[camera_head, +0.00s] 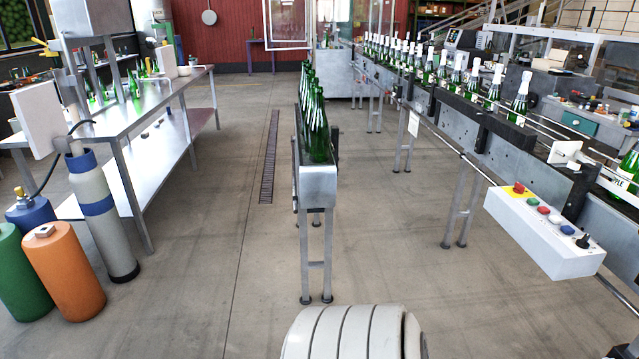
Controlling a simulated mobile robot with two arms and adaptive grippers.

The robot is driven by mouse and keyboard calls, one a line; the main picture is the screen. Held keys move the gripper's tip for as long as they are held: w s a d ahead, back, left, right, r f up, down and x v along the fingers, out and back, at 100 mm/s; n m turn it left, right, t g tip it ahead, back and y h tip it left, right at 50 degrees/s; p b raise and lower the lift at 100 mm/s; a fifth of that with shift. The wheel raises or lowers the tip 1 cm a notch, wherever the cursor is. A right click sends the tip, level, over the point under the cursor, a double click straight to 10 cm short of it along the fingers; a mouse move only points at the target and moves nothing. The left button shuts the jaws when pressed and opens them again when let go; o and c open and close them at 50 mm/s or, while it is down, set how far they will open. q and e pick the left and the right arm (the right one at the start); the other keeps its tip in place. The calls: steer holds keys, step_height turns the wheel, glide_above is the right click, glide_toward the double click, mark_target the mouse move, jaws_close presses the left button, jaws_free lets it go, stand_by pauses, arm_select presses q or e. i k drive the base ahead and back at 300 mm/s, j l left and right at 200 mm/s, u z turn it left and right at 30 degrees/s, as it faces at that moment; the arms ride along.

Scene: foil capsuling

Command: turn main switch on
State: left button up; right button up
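A white control box (540,237) is mounted on the front side of the right conveyor. Its sloped top carries a red emergency button (519,188) on a yellow plate, then a green button (531,200), a red button (543,210), another button, a blue button (567,230) and a black rotary knob (583,241) at the right end. The knob looks like the main switch; its exact setting is too small to read. Neither of my grippers shows in this view.
The right conveyor (500,143) carries a row of green bottles. A narrower conveyor (318,187) with green bottles stands in the middle. A steel table (150,110) and gas cylinders (65,275) stand left. The floor before the control box is clear.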

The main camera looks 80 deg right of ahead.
mark_target(518, 189)
steer(key=z, duration=3.85)
steer(key=i+j, duration=0.1)
steer(key=i+z, duration=0.05)
steer(key=i, duration=0.05)
